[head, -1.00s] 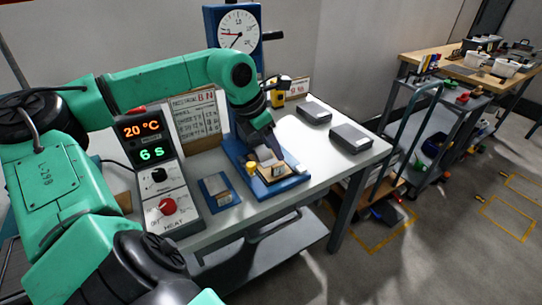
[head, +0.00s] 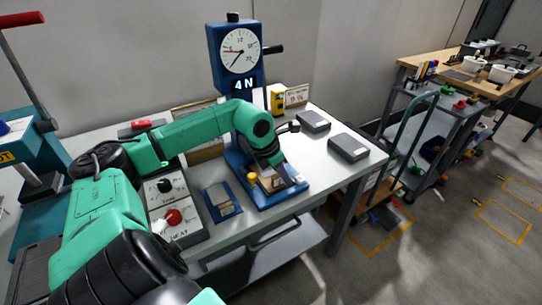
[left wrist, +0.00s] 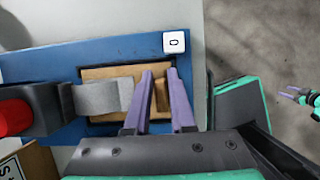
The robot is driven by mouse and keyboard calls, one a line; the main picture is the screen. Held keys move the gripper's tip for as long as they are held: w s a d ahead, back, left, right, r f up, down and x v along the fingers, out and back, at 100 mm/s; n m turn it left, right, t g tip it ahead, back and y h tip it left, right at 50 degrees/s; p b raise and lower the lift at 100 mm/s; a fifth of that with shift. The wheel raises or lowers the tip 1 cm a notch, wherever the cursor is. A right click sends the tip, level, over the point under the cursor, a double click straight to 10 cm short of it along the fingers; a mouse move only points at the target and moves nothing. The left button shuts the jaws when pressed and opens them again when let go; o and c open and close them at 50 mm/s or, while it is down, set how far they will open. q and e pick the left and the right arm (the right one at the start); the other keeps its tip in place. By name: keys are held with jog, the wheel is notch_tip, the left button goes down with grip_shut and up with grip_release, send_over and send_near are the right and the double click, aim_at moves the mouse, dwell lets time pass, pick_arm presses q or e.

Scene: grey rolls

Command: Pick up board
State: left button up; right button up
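A tan board (left wrist: 100,73) lies on the blue base (left wrist: 40,62) of the dial stand. A grey block (left wrist: 102,98) on a black arm with a red end lies over its left part in the left wrist view. My left gripper (left wrist: 160,72) is over the board's right part, its purple fingers apart with a narrow brown piece between them. I cannot tell whether they touch it. In the head view my left gripper (head: 275,180) is low over the base and hides part of the board. My right gripper (left wrist: 290,94) shows small at the right, fingers apart.
A dial gauge (head: 240,50) with a "4 N" display stands behind. A small blue tray (head: 222,202) and a heater box with a red knob (head: 173,216) are left of the base. Two dark grey boxes (head: 348,147) stand at the right. The bench front right is bare.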

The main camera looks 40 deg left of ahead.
pick_arm(q)
grip_shut()
jog(key=shift+r, duration=0.1)
